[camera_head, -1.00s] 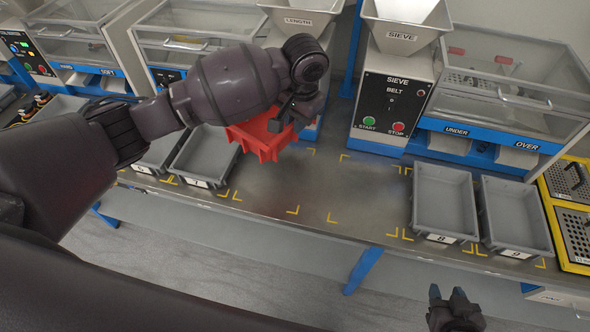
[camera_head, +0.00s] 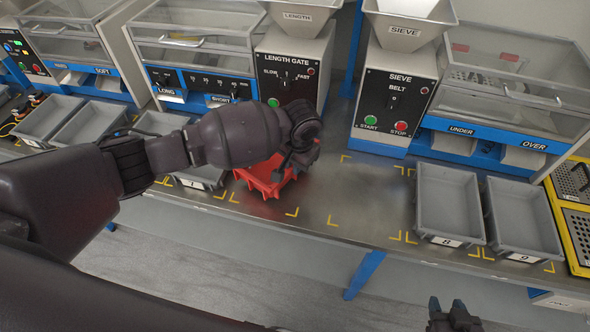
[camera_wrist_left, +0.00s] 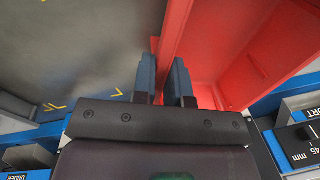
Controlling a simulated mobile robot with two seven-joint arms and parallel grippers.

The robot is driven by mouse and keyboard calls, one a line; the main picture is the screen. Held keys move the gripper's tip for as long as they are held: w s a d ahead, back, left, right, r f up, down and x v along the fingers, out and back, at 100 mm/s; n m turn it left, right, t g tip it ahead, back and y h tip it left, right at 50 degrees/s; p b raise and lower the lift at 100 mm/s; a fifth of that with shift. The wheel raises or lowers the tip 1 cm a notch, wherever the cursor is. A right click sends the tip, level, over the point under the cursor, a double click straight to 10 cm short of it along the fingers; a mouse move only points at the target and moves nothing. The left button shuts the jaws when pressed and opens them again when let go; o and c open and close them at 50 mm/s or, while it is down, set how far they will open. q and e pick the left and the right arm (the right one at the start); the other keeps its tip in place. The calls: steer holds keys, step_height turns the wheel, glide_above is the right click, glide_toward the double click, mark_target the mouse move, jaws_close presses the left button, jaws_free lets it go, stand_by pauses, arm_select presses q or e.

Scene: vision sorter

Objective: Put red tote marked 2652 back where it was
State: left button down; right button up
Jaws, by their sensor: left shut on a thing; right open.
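The red tote (camera_head: 262,180) is at the bench front, left of centre in the head view, partly hidden behind my left arm. My left gripper (camera_head: 292,168) is shut on one wall of it. In the left wrist view the left fingers (camera_wrist_left: 165,82) straddle that wall, and the tote's inside (camera_wrist_left: 240,55) looks empty where it shows. I cannot tell whether the tote touches the bench. Its number is not readable here. My right gripper (camera_head: 447,306) is open and empty at the bottom of the head view, in front of the bench.
Yellow corner marks lie on the bench (camera_head: 340,200), which is clear right of the tote. Grey tote 7 (camera_head: 203,182) stands close to its left. Grey totes 8 (camera_head: 447,238) and 9 (camera_head: 522,252) stand at the right. The length gate machine (camera_head: 290,85) and sieve (camera_head: 395,100) stand behind.

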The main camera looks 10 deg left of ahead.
arm_select(q)
step_height(320, 180, down, 3)
steer(key=shift+r, duration=0.2)
steer(key=shift+f, duration=0.1)
arm_select(e)
steer(key=shift+f, duration=0.35)
arm_select(q)
steer(key=shift+f, duration=0.1)
arm_select(e)
steer(key=shift+s, duration=0.1)
arm_select(q)
steer(key=c, duration=1.1)
jaws_free()
steer(key=shift+c, duration=0.2)
arm_select(e)
steer(key=shift+s+f, duration=0.15)
steer(key=shift+s, duration=0.1)
